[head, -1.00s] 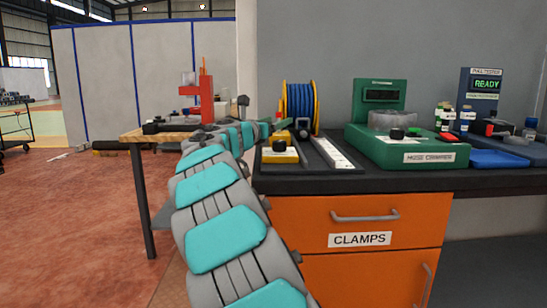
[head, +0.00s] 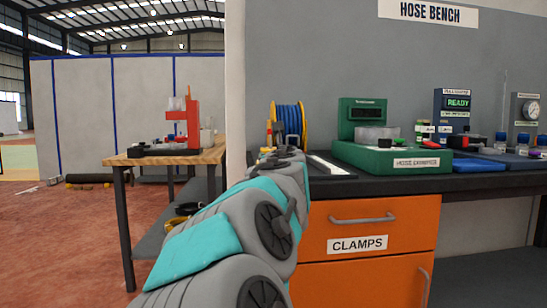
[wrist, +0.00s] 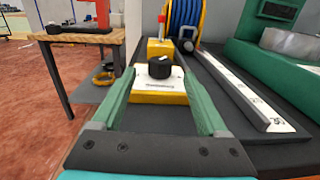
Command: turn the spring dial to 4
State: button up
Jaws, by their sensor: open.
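A black dial knob (wrist: 160,67) with a light mark on top sits on a yellow box with a pale top plate (wrist: 157,85). The plate's lettering is too small to read, so I cannot tell whether this is the spring dial or where it points. My gripper (wrist: 159,75) is open, its two green fingers spread left and right of the box in the wrist view. The knob appears between the fingertips and a little beyond them, with nothing held. In the head view my arm hides the box and knob.
A long white-marked rail (wrist: 237,90) lies right of the box. A blue hose reel (head: 288,122) stands behind. The green hose crimper (head: 385,158) is farther right on the dark bench. A wooden table (head: 160,157) with a red device (head: 191,123) stands left.

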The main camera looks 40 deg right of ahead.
jog(key=shift+p+x, duration=0.5)
jog(key=shift+x, duration=3.25)
jog(key=shift+c, duration=0.3)
grip_shut()
